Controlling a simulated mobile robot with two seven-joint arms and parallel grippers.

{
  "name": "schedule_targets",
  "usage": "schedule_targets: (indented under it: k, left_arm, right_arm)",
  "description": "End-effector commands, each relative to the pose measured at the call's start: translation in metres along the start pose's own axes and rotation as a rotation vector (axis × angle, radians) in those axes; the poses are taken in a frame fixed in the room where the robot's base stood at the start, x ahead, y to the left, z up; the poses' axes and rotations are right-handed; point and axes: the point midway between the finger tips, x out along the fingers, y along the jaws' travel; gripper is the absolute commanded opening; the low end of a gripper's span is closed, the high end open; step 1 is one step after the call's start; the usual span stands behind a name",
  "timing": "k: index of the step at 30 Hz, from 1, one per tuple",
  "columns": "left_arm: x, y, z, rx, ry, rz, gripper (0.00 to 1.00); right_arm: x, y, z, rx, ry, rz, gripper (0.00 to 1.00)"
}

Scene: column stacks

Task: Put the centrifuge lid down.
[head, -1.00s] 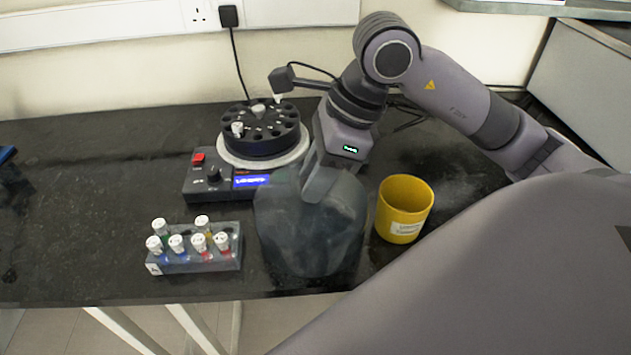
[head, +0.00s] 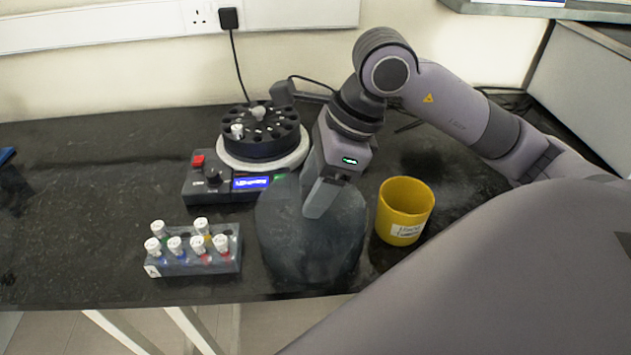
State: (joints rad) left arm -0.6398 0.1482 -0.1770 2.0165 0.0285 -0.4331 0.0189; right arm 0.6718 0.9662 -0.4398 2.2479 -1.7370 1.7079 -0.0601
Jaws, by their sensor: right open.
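The centrifuge lid (head: 312,245) is a smoky, see-through dome. It rests on the black bench between the tube rack and the yellow cup, in front of the centrifuge. My right gripper (head: 318,207) is over the top of the lid with its fingers pointing down, open. The fingers hide the lid's top, so I cannot tell whether they touch it. The centrifuge (head: 207,190) stands behind and to the left, uncovered. Its black rotor (head: 262,143) shows, with a white-capped tube in it. My left gripper does not show.
A rack (head: 200,265) with several capped tubes stands left of the lid. A yellow cup (head: 403,207) stands close on its right. The bench's front edge runs just in front of the lid. The bench (head: 90,200) is mostly clear at the left.

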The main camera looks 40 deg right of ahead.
Motion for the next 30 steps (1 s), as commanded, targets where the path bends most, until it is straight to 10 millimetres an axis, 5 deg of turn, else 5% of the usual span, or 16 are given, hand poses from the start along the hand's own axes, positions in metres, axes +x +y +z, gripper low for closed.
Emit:
schedule_targets:
  k: [18,30]
  left_arm:
    - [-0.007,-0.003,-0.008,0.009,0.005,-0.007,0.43]
    - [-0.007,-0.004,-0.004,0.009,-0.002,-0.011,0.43]
  right_arm:
    - [-0.112,-0.001,0.002,0.001,-0.002,-0.003,0.56]
    - [-0.122,0.000,0.001,0.000,0.000,0.000,0.56]
